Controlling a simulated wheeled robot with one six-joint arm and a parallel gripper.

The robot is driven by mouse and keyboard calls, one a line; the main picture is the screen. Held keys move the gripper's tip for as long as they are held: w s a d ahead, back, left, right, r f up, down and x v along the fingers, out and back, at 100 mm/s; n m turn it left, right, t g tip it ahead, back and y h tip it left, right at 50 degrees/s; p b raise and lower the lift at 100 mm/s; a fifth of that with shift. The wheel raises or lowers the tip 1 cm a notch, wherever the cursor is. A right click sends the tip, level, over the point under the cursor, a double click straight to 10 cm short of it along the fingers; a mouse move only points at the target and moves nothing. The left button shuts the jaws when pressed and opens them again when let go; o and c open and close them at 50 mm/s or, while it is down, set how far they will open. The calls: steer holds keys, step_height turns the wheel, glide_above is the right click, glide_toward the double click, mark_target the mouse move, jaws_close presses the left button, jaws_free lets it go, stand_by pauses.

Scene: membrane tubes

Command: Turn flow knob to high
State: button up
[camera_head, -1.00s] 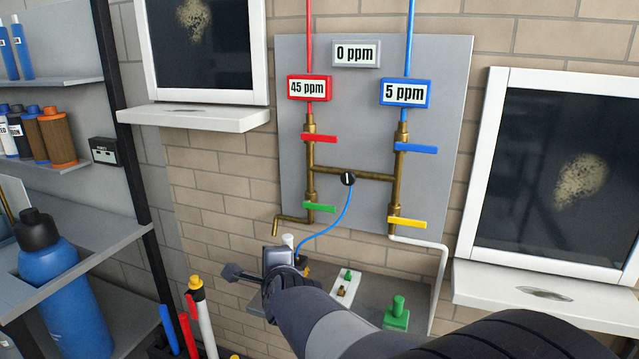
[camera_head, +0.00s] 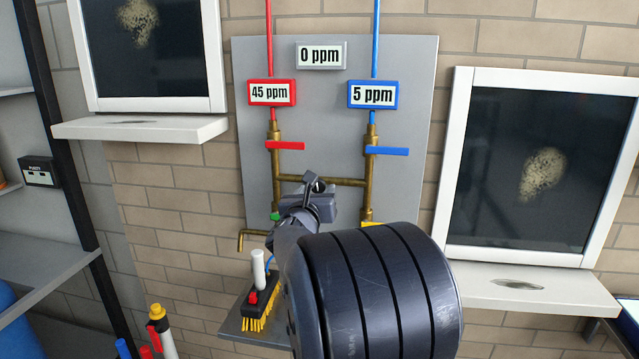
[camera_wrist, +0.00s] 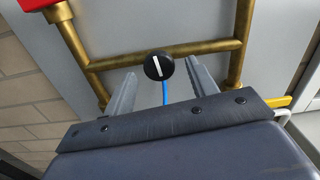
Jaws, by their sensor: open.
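The flow knob (camera_wrist: 159,66) is a round black dial with a white pointer line, on the brass cross pipe (camera_wrist: 195,52). In the wrist view its pointer stands nearly upright, tilted slightly left at the top. My gripper (camera_wrist: 156,88) is open, one finger on each side of the knob's lower edge, and does not grip it. In the head view my gripper (camera_head: 316,190) is in front of the cross pipe and hides the knob. A blue tube (camera_wrist: 166,93) runs down from the knob between the fingers.
Red (camera_head: 285,146) and blue (camera_head: 388,151) valve handles sit above the cross pipe. Displays read 45 ppm (camera_head: 271,93), 5 ppm (camera_head: 373,95) and 0 ppm (camera_head: 321,55). A brush (camera_head: 258,301) lies on the shelf below. White-framed panels (camera_head: 452,160) flank the board.

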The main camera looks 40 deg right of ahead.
mark_target(318, 188)
steer(key=shift+p+x, duration=0.35)
steer(key=shift+x, duration=2.3)
steer(key=c, duration=0.9)
